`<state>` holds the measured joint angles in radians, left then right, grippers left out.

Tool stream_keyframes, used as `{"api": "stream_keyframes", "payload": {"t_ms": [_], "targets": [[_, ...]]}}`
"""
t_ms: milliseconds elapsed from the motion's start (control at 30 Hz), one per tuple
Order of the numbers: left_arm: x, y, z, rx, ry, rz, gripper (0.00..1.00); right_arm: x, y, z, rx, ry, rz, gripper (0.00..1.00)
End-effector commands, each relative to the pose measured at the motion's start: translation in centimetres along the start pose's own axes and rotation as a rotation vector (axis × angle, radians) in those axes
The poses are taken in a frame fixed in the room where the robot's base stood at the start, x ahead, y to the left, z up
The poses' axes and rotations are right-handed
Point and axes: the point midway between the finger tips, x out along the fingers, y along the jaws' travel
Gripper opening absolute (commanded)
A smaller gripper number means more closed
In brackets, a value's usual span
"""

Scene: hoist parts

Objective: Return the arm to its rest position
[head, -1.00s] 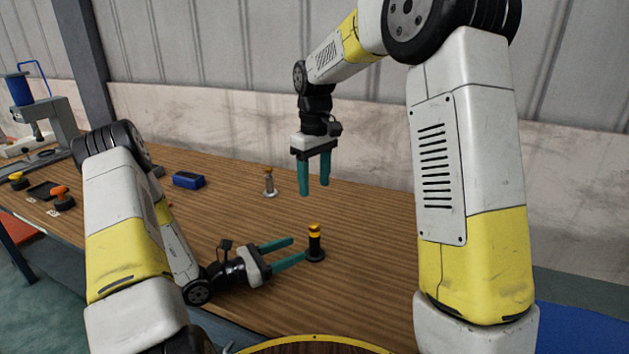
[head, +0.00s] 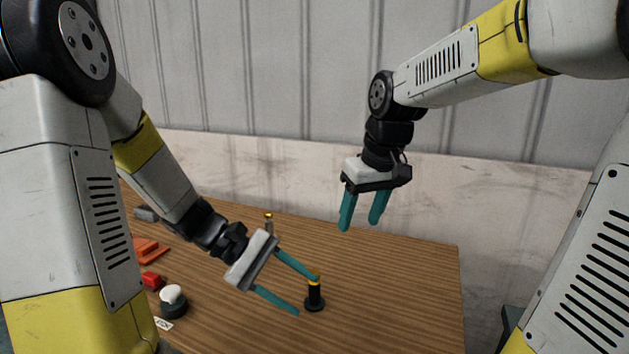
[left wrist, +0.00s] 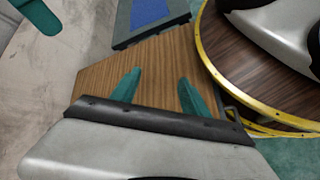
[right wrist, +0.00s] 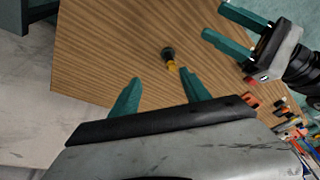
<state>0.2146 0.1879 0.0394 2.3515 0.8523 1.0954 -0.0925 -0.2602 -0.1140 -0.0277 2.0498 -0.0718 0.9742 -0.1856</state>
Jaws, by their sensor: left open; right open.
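My left gripper (head: 287,282) is open and empty over the table, with its teal fingers pointing right. In the head view, its upper finger overlaps the top of a black post with a yellow tip (head: 315,296), which stands upright on the table. I cannot tell from that view whether they touch. My right gripper (head: 362,210) is open and empty, raised above the table's back area, with its fingers pointing down. In the right wrist view the black post (right wrist: 169,54) stands beyond the right fingers (right wrist: 160,95), and the left gripper (right wrist: 225,25) shows at upper right.
The wooden table (head: 400,290) is mostly bare at right. At left are a white-topped black knob (head: 172,300), a red block (head: 152,281) and an orange part (head: 148,250). A pale wall (head: 480,200) rises behind.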

Motion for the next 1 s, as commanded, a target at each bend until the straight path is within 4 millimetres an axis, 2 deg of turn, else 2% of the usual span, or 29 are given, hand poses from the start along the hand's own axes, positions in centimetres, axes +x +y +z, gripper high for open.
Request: {"api": "stream_keyframes", "payload": {"t_ms": [100,300,633,800,1000], "targets": [[-1.6,-0.8,2.0,0.158,0.105,-0.108,0.54,-1.4,0.2,2.3,0.057,0.05,0.005,0.55],[-4.8,-2.1,4.1,0.404,0.296,-0.269,0.54,-2.9,0.0,5.9,0.149,0.128,0.011,0.55],[-11.4,-2.8,6.7,0.78,0.654,-0.459,0.54,-3.8,-0.6,11.4,0.292,0.251,0.023,0.55],[-13.8,-2.6,7.7,0.896,0.784,-0.506,0.54,-3.7,-0.9,13.1,0.338,0.291,0.028,0.55],[-14.7,-2.6,8.0,0.935,0.83,-0.524,0.54,-3.6,-1.0,13.7,0.356,0.305,0.029,0.55]]}}
